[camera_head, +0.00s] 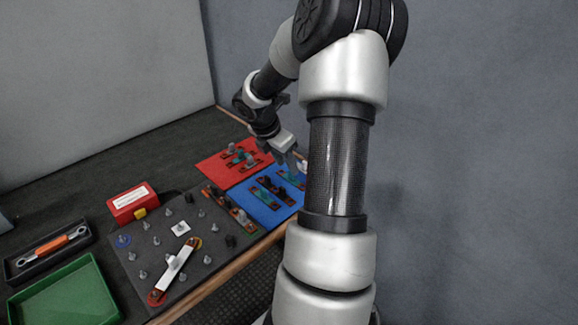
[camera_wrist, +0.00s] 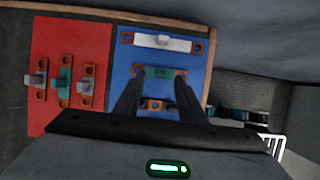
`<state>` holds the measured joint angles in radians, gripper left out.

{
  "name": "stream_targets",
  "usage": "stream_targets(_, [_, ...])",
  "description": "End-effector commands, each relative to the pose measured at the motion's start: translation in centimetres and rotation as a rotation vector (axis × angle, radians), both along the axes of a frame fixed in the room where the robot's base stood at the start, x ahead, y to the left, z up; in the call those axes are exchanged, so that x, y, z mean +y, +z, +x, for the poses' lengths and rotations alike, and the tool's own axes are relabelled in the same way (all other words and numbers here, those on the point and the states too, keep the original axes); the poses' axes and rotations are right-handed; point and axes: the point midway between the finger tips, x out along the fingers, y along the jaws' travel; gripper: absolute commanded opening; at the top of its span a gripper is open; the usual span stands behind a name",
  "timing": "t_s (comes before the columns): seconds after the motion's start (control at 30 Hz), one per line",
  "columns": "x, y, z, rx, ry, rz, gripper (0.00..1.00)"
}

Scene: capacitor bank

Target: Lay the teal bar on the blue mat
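A teal bar (camera_wrist: 160,72) with copper-coloured ends lies across the blue mat (camera_wrist: 195,92) in the wrist view. It is between a white bar (camera_wrist: 162,41) and a darker bar (camera_wrist: 157,105). My gripper (camera_wrist: 158,80) is open, with one finger near each side of the teal block and gaps showing; the fingers hold nothing that I can see. In the head view my gripper (camera_head: 291,160) is low over the far right part of the blue mat (camera_head: 246,204). Another teal-blocked bar (camera_wrist: 62,82) is on the red mat (camera_wrist: 42,115), between two grey-blocked bars.
A dark board (camera_head: 196,262) with several studs and a white bar (camera_head: 173,270) fills the front. A red box (camera_head: 133,204), a green tray (camera_head: 65,297) and a black tray with an orange-handled tool (camera_head: 52,246) stand left. A wooden edge (camera_wrist: 211,75) borders the table.

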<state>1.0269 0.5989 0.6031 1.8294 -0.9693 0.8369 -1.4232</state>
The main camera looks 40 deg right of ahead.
Motion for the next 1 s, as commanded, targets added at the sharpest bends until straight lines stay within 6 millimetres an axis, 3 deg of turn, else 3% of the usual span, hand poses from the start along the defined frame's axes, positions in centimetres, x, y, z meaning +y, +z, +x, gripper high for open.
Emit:
stream_targets(0.03, [0.5,1.9,0.1,-0.002,0.002,-0.003,0.37])
stream_targets(0.4, [3.8,9.7,0.0,-0.001,0.0,-0.002,0.37])
stream_targets(0.6, [4.8,11.8,0.0,0.0,0.001,0.0,0.37])
stream_targets(1.0, [5.8,13.1,0.3,-0.018,-0.014,-0.005,0.37])
